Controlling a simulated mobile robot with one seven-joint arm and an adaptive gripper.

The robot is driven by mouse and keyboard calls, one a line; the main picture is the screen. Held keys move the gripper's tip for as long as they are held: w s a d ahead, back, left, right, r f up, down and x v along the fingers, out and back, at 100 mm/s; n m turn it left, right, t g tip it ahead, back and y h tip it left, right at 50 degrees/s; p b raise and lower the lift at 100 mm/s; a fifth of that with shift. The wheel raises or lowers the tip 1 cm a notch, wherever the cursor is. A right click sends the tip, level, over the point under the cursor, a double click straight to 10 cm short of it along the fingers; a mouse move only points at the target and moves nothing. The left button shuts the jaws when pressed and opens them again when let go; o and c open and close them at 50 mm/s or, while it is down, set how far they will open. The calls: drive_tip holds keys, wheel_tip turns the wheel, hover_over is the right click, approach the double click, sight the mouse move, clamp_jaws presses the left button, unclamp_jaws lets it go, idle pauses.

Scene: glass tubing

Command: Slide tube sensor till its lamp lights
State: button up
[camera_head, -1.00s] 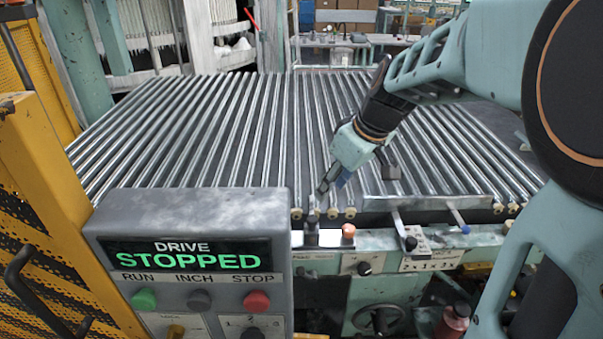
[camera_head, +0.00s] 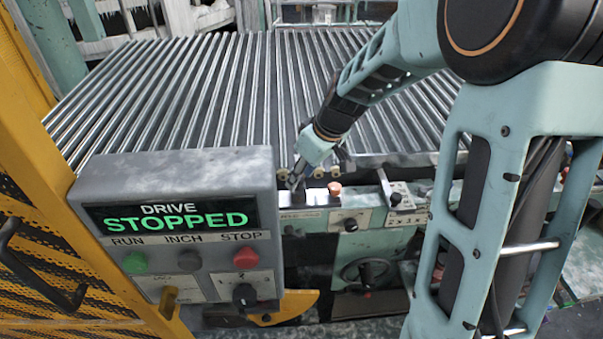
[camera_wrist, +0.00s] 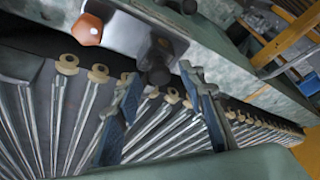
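What looks like the tube sensor is a small dark post (camera_head: 318,195) on a bright metal plate at the front edge of the roller bed. In the wrist view the dark post (camera_wrist: 158,65) stands out from the plate (camera_wrist: 128,30). A dull orange round cap (camera_head: 335,188) sits beside it, also in the wrist view (camera_wrist: 88,29); I cannot tell whether it is the lamp, and it shows no clear glow. My gripper (camera_head: 298,182) points down at the plate's left part. In the wrist view its two blue-padded fingers (camera_wrist: 160,80) are apart, with the post's end between or just beyond their tips.
A control box (camera_head: 180,170) at front left reads DRIVE STOPPED. Metal rollers (camera_head: 190,90) fill the bed behind, with pale end caps along its front edge. A yellow guard (camera_head: 30,200) borders the left.

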clamp_jaws()
idle(0.3)
drive_tip(key=shift+d+f+b, duration=0.1)
drive_tip(key=shift+b, duration=0.2)
drive_tip(key=shift+d+b, duration=0.2)
drive_tip(key=shift+b, duration=0.2)
unclamp_jaws()
